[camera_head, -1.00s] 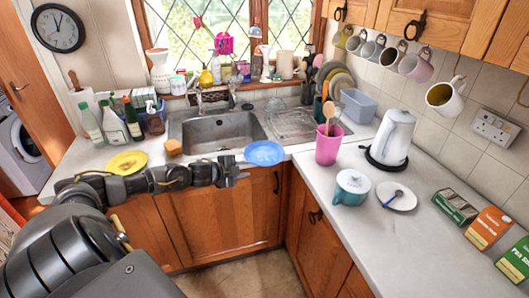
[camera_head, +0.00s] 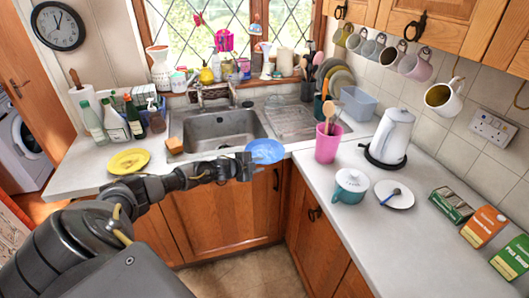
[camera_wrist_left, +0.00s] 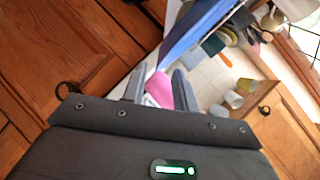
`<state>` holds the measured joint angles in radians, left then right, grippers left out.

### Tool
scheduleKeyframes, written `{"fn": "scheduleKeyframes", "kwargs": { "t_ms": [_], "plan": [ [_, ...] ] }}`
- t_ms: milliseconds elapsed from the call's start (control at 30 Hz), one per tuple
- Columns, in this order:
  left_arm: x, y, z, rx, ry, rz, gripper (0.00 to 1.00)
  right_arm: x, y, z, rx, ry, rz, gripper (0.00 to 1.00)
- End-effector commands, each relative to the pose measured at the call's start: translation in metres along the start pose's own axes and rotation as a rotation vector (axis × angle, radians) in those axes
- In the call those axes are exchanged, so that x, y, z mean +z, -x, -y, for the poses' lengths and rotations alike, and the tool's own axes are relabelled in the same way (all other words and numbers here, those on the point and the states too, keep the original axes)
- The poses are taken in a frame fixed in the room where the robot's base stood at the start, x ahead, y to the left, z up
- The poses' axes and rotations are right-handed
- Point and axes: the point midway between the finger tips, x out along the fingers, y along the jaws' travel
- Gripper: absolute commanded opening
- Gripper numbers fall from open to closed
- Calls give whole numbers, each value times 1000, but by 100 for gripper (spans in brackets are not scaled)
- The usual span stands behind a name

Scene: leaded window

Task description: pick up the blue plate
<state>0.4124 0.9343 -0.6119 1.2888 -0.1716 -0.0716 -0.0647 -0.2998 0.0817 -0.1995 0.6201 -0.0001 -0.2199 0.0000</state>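The blue plate (camera_head: 267,151) lies at the front edge of the counter, right of the sink. It also shows nearly edge-on in the left wrist view (camera_wrist_left: 197,30), just beyond the fingertips. My left gripper (camera_head: 250,166) is at the plate's near left edge, in front of the counter. In the left wrist view its fingers (camera_wrist_left: 161,78) are apart, with the plate's near edge close to the gap between them. I cannot tell whether they touch it. My right gripper is not in view.
A yellow plate (camera_head: 129,161) and several bottles stand left of the sink (camera_head: 222,131). A pink cup (camera_head: 328,148) with utensils stands right of the blue plate.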

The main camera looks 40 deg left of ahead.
Motion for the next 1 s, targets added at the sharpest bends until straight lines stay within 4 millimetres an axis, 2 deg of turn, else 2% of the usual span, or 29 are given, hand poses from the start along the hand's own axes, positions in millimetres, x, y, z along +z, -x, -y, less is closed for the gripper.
{"fn": "scheduleKeyframes", "kwargs": {
  "t_ms": [67, 200, 567, 800, 1000],
  "plan": [
    [-3, -10, 4, -1, 3, 1, 29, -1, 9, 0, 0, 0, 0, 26],
    [-1, -25, 1, -1, 2, 0, 29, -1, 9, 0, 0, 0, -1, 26],
    [0, -31, 0, 0, 0, 1, 29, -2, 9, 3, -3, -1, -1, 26],
    [0, -31, 0, 0, 0, 1, 0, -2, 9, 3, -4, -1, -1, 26],
    [0, -31, 0, 0, 0, 1, 0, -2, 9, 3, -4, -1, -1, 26]
  ]
}}
